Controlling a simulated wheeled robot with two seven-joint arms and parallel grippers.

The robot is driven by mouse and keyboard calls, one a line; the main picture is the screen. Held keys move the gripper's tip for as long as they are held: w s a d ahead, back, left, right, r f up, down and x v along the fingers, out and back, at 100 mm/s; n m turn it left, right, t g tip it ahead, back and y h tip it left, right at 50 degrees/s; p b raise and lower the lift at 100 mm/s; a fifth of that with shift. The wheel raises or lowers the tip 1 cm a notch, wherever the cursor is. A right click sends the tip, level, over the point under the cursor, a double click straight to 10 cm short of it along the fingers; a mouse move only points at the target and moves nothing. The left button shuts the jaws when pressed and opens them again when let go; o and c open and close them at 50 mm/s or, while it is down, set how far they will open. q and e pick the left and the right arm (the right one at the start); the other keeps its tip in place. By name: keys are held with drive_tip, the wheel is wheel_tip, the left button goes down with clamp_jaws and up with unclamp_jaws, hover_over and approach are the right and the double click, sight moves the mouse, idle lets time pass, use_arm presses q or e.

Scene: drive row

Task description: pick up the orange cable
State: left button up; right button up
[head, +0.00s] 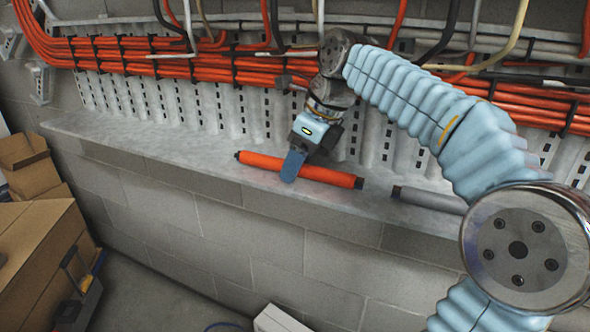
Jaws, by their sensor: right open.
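The orange cable (333,176) is a short, thick, straight piece with dark ends. It lies on a grey ledge (140,131) along the wall. My right gripper (293,166) points down at the cable from above, and its blue finger covers part of the cable's middle. Only one finger shows clearly, and the far one is hidden behind it. The gripper is open, and I cannot tell whether it touches the cable. My left gripper is not in view.
A grey cable piece (432,200) lies on the ledge to the right, partly behind my arm. Bundled orange cables (130,52) run along the perforated metal wall tray above. Cardboard boxes (35,240) stand at the lower left. The ledge's left part is clear.

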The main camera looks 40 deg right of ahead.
clamp_jaws()
drive_tip(key=shift+r, duration=0.1)
